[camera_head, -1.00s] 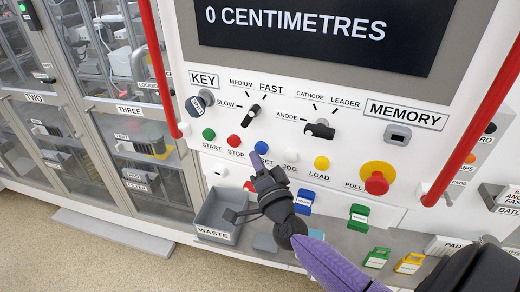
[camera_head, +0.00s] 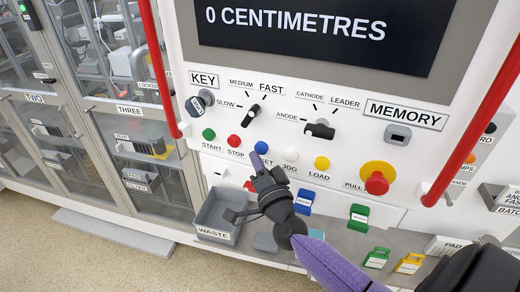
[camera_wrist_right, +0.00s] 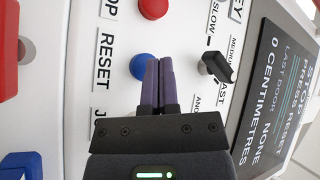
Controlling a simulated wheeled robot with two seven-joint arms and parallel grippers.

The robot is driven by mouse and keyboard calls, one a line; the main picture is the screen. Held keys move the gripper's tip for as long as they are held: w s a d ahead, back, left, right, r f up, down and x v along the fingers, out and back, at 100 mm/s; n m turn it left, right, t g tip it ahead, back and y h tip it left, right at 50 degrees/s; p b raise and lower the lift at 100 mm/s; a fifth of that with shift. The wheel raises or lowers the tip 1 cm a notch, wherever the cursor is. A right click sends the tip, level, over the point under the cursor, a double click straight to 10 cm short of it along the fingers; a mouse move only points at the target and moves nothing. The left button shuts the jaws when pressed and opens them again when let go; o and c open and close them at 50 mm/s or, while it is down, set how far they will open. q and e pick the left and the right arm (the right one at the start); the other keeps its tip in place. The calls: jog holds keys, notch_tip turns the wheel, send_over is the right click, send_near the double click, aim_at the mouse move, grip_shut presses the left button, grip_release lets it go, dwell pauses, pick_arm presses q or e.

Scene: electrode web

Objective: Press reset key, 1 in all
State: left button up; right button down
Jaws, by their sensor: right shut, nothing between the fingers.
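The reset key is a round blue button (camera_head: 261,147) on the white panel, in the row between the red STOP button and the pale JOG button. Its RESET label is partly hidden by my gripper in the head view. In the right wrist view the blue button (camera_wrist_right: 139,66) stands beside the RESET lettering. My right gripper (camera_head: 256,160) is shut and empty, its purple fingertips just in front of the button. In the right wrist view the fingertips (camera_wrist_right: 159,64) overlap the button's edge; I cannot tell whether they touch it. My left gripper is not in view.
Red STOP (camera_head: 234,141) and green START (camera_head: 209,134) buttons sit to the left, yellow LOAD (camera_head: 322,163) and a red PULL knob (camera_head: 376,183) to the right. Two red rails (camera_head: 160,70) flank the panel. A grey WASTE bin (camera_head: 215,236) is below. The display (camera_head: 320,35) reads 0 CENTIMETRES.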

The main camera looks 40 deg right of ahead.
jog(key=shift+w+d, duration=0.1)
jog(key=shift+d, duration=0.05)
jog(key=shift+w+d, duration=0.15)
jog(key=shift+d, duration=0.05)
dwell(0.3)
jog(key=shift+w+d, duration=0.2)
jog(key=shift+d, duration=0.2)
dwell(0.7)
jog(key=shift+s+a, duration=0.1)
jog(key=shift+a, duration=0.05)
jog(key=shift+s+a, duration=0.4)
jog(key=shift+a, duration=0.2)
jog(key=shift+s+a+p, duration=0.4)
jog(key=shift+s+a, duration=0.05)
jog(key=shift+a, duration=0.25)
jog(key=shift+s+a+p, duration=0.4)
jog(key=shift+a, duration=0.35)
jog(key=shift+s+a+p, duration=0.4)
jog(key=shift+s+a, duration=0.05)
jog(key=shift+a, duration=0.25)
